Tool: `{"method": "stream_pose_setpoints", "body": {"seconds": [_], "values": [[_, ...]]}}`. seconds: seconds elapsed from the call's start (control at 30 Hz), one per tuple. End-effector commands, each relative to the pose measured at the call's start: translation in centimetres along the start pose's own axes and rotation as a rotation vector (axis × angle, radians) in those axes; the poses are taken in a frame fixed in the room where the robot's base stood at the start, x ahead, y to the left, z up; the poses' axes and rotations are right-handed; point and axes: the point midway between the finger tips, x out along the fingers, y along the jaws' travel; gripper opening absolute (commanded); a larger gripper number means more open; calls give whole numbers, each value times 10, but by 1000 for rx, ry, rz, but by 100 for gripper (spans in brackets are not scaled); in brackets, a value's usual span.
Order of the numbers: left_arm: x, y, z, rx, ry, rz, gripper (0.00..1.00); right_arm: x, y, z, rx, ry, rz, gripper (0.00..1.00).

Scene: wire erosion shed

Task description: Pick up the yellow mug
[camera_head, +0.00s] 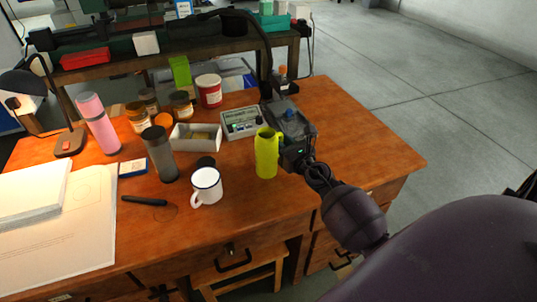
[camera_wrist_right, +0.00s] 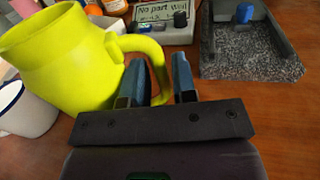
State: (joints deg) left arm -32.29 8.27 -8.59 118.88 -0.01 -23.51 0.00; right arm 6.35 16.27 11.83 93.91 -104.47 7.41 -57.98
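The yellow mug (camera_head: 266,160) is a tall yellow-green vessel standing upright near the middle of the desk. In the right wrist view the mug (camera_wrist_right: 65,60) fills the left side, its handle turned toward my right gripper (camera_head: 281,147). The right gripper is at the handle side of the mug. In the wrist view its two blue-grey fingers (camera_wrist_right: 158,68) are apart, with part of the handle between them. A gap shows beside the handle, so I see no firm grip. My left gripper is not in view.
A white enamel mug (camera_head: 207,184) stands close to the left. A dark grey cup or bottle (camera_head: 159,155) is farther left. Behind are a label device (camera_head: 240,122) and a dark tray with grit (camera_wrist_right: 250,60). The desk's right side (camera_head: 370,150) is clear.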

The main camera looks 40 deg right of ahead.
Motion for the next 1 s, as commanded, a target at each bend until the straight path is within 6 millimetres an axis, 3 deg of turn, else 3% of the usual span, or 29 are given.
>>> {"method": "stream_pose_setpoints", "body": {"seconds": [0.23,0.4,0.43,1.0], "values": [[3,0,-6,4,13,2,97,1,0,0,1,0,0,26],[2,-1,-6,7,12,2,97,1,0,0,1,0,0,1],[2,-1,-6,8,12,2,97,1,0,0,1,0,0,0],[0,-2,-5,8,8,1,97,2,0,3,2,-3,0,0]]}}
